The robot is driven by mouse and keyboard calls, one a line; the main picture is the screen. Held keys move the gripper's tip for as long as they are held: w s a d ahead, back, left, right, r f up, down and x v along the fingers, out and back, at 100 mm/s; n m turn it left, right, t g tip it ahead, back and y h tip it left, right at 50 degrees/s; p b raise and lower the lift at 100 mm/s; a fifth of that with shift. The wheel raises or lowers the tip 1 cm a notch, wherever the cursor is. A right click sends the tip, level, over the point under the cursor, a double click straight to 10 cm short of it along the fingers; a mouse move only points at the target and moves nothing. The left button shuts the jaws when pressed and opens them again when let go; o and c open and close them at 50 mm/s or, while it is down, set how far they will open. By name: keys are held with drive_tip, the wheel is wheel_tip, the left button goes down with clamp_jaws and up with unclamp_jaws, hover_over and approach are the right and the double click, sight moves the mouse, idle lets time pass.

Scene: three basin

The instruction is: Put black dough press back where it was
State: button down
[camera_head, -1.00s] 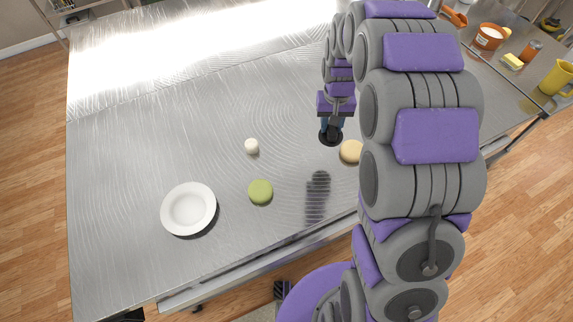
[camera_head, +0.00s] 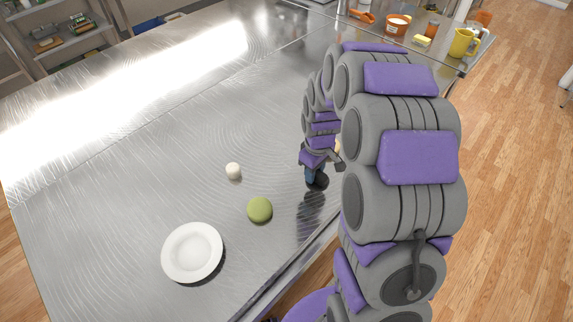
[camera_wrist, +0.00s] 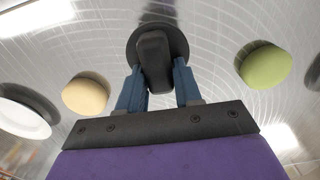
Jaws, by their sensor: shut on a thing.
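My gripper (camera_wrist: 160,92) is shut on the black dough press (camera_wrist: 155,55), with a blue finger on each side of its handle. In the head view the black press (camera_head: 318,181) hangs from the blue fingers near the table's front edge, right of the green dough (camera_head: 260,210). Whether its round base touches the metal table is hard to tell. The arm hides most of the beige dough (camera_head: 338,146) in the head view; it shows whole in the wrist view (camera_wrist: 86,94), with the green dough on the opposite side of the press (camera_wrist: 263,65).
A white plate (camera_head: 192,252) lies at the front left and a small white ball (camera_head: 233,171) behind the green dough. A yellow jug (camera_head: 463,43), an orange tub (camera_head: 396,25) and other items stand at the far right. The table's middle (camera_head: 150,150) is clear.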

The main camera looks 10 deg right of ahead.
drive_tip(key=w+a, duration=0.1)
drive_tip(key=a, duration=0.1)
drive_tip(key=w+a, duration=0.2)
drive_tip(key=w+a+b, duration=0.1)
drive_tip(key=w, duration=0.1)
drive_tip(key=shift+w+a+f, duration=0.15)
drive_tip(key=shift+a+f, duration=0.25)
drive_tip(key=w, duration=0.1)
drive_tip(key=w+a, duration=0.1)
drive_tip(key=w, duration=0.1)
drive_tip(key=shift+w+a+f+b, duration=0.15)
drive_tip(key=shift+w+a+b, duration=0.05)
drive_tip(key=shift+b, duration=0.2)
drive_tip(key=shift+w+d, duration=0.2)
drive_tip(key=shift+w, duration=0.05)
drive_tip(key=shift+f, duration=0.25)
drive_tip(key=f, duration=0.1)
drive_tip(key=a+f+b, duration=0.1)
drive_tip(key=f, duration=0.1)
drive_tip(key=shift+a, duration=0.2)
drive_tip(key=shift+r, duration=0.1)
drive_tip(key=c, duration=0.8)
unclamp_jaws()
drive_tip(key=shift+d, duration=0.55)
drive_tip(key=shift+a, duration=0.4)
